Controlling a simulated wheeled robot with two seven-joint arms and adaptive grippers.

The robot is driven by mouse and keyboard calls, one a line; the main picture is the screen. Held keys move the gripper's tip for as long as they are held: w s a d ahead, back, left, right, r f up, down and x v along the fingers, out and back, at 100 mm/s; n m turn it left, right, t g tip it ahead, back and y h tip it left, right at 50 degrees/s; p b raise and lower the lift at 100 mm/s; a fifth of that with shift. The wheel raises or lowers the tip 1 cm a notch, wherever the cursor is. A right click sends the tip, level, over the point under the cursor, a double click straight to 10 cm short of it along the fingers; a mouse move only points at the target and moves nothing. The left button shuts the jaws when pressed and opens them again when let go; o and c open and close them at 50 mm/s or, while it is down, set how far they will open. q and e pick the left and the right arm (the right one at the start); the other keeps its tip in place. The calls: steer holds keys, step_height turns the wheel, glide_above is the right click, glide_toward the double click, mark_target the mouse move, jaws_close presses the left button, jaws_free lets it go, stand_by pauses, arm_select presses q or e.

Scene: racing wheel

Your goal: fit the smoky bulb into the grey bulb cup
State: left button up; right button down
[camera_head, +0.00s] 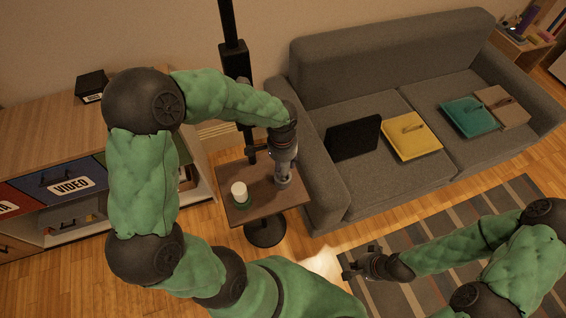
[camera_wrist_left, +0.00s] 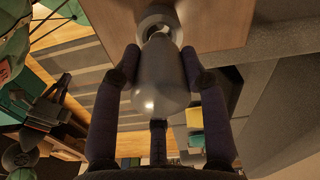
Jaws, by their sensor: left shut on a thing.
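The smoky bulb (camera_wrist_left: 158,80) is a smooth grey rounded body between the two fingers of my left gripper (camera_wrist_left: 158,75) in the left wrist view. The gripper is shut on it. The bulb's narrow end points at a pale round ring, seemingly the grey bulb cup (camera_wrist_left: 152,17), on the brown table top. The bulb hides part of the ring, and I cannot tell whether it is seated. In the head view my left gripper (camera_head: 283,165) points down over the right part of the small table. My right gripper (camera_head: 362,264) is empty, with its fingers apart, above the rug.
The small side table (camera_head: 236,171) also holds a white cylinder with a green base (camera_head: 240,193). A black pole (camera_head: 234,62) stands behind the table. The grey sofa (camera_head: 322,190) is close on the right, and a wooden cabinet (camera_head: 45,122) is on the left.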

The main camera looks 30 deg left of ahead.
arm_select(q)
steer(key=shift+f+b, duration=1)
steer(key=shift+f, duration=0.45)
steer(key=o, duration=1.1)
step_height(320, 180, up, 12)
steer(key=shift+s, duration=0.1)
steer(key=shift+s+f, duration=0.1)
